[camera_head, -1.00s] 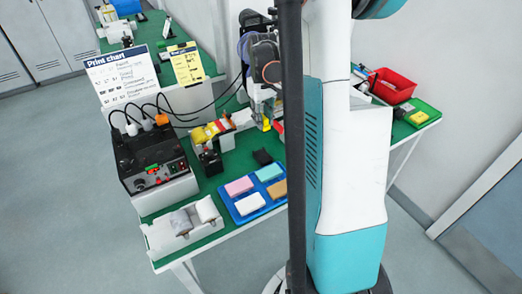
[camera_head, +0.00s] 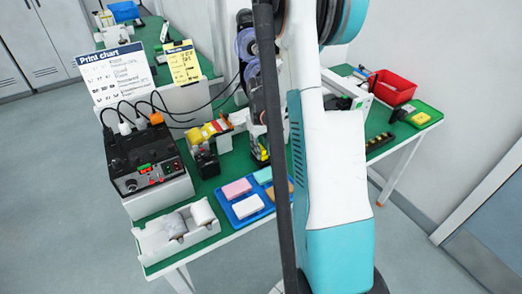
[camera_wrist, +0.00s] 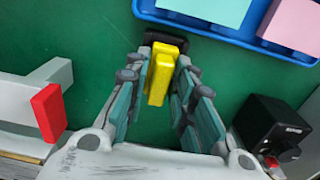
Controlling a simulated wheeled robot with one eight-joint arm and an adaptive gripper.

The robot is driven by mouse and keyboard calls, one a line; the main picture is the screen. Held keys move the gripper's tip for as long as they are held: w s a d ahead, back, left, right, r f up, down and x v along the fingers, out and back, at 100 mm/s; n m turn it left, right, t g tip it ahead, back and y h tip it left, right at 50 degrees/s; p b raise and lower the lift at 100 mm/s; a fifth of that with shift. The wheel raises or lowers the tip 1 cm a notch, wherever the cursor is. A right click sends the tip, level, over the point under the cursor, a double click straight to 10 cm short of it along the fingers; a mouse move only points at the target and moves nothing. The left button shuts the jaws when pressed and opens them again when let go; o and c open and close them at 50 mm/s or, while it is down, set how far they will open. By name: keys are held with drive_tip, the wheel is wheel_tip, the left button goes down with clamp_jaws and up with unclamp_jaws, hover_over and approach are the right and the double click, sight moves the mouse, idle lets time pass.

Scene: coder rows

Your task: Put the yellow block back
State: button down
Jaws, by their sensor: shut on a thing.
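The yellow block (camera_wrist: 160,76) is between the fingers of my gripper (camera_wrist: 158,84) in the wrist view, and the gripper is shut on it. A small black piece (camera_wrist: 166,39) on the green table is right beyond the block; whether they touch cannot be told. In the head view a bit of yellow (camera_head: 262,154) shows low at my gripper (camera_head: 260,148), mostly hidden by my arm and column. The blue tray (camera_wrist: 195,24) is beyond and to the right in the wrist view; it also shows in the head view (camera_head: 234,215), holding pink, teal, white and brown blocks.
A black device with a knob (camera_wrist: 268,128) is close on the right in the wrist view, and a red-ended piece (camera_wrist: 49,112) is on the left. In the head view a power unit (camera_head: 147,160), a white bin (camera_head: 178,238) and a red bin (camera_head: 393,88) stand around.

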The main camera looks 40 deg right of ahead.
drive_tip(key=c, duration=1.4)
unclamp_jaws()
drive_tip(key=shift+o, duration=0.2)
wheel_tip(320, 180, up, 12)
drive_tip(key=p, duration=0.4)
drive_tip(key=shift+r+p, duration=0.15)
drive_tip(key=shift+p, duration=0.2)
